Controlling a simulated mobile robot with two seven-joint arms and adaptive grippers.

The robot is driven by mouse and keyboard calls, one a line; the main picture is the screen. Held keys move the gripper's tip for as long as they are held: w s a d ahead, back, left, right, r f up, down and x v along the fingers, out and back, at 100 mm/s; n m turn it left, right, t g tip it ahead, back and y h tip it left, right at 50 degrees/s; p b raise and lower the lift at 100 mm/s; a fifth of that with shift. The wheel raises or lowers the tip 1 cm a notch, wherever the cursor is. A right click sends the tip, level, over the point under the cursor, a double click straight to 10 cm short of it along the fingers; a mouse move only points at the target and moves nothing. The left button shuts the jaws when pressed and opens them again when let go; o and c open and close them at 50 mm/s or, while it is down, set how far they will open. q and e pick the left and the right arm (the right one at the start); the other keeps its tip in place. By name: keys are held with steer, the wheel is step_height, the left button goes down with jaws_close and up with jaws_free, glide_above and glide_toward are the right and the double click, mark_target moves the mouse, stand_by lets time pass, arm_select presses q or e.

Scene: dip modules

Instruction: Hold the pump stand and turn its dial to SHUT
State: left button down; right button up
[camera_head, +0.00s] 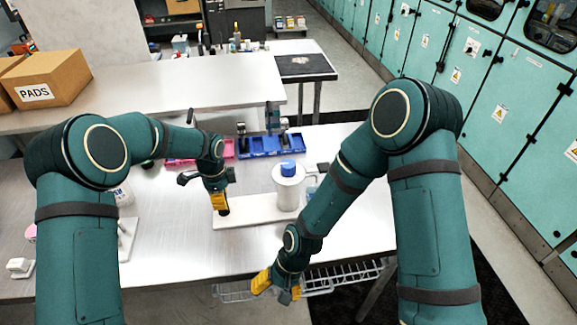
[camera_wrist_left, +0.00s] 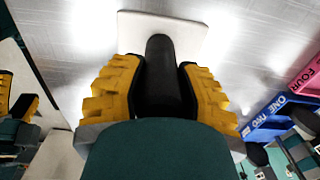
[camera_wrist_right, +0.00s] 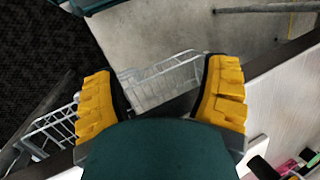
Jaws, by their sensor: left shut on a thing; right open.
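The pump stand has a flat white base plate (camera_head: 252,214) on the table, with a black upright post (camera_wrist_left: 160,75) at its left end. No dial lettering is readable, and I cannot tell whether the cap is the dial. My left gripper (camera_head: 220,204) is shut on the black post, with yellow fingers on both sides of it in the left wrist view (camera_wrist_left: 160,88). My right gripper (camera_head: 276,288) is open and empty at the table's front edge, apart from the stand.
Blue bins (camera_head: 262,146) and pink bins stand behind the stand; the left wrist view shows labels ONE, TWO and FOUR. A wire basket (camera_wrist_right: 165,80) hangs below the front edge, near my right gripper. Another white plate (camera_head: 127,238) lies left. The table (camera_head: 170,240) between is clear.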

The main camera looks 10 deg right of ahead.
mark_target(288, 163)
steer(key=shift+m+h, duration=0.5)
steer(key=shift+h, duration=0.3)
steer(key=w+r, duration=0.1)
steer(key=w, duration=0.1)
steer(key=w+r, duration=0.1)
steer(key=w, duration=0.2)
steer(key=w+r, duration=0.2)
steer(key=w, duration=0.1)
steer(key=shift+d+r, duration=0.1)
steer(key=shift+d, duration=0.2)
steer(key=w+d+r+m, duration=0.1)
steer(key=w+r, duration=0.4)
steer(key=w+d+r+m+t+h, duration=0.1)
steer(key=w+d+r, duration=0.1)
steer(key=w+r, duration=0.3)
steer(key=w+d+r+m+t+h, duration=0.1)
steer(key=w+d+r+m, duration=0.1)
steer(key=w+r, duration=0.3)
steer(key=shift+d+r, duration=0.15)
steer(key=shift+r, duration=0.5)
steer(key=w+d+r+m, duration=0.2)
steer(key=w+r, duration=0.1)
steer(key=r, duration=0.5)
steer(key=shift+h, duration=0.3)
steer(key=f, duration=1.1)
steer(key=shift+w+a+f, duration=0.1)
steer(key=shift+a+f, duration=0.1)
steer(key=shift+f, duration=0.15)
steer(key=c, duration=1.2)
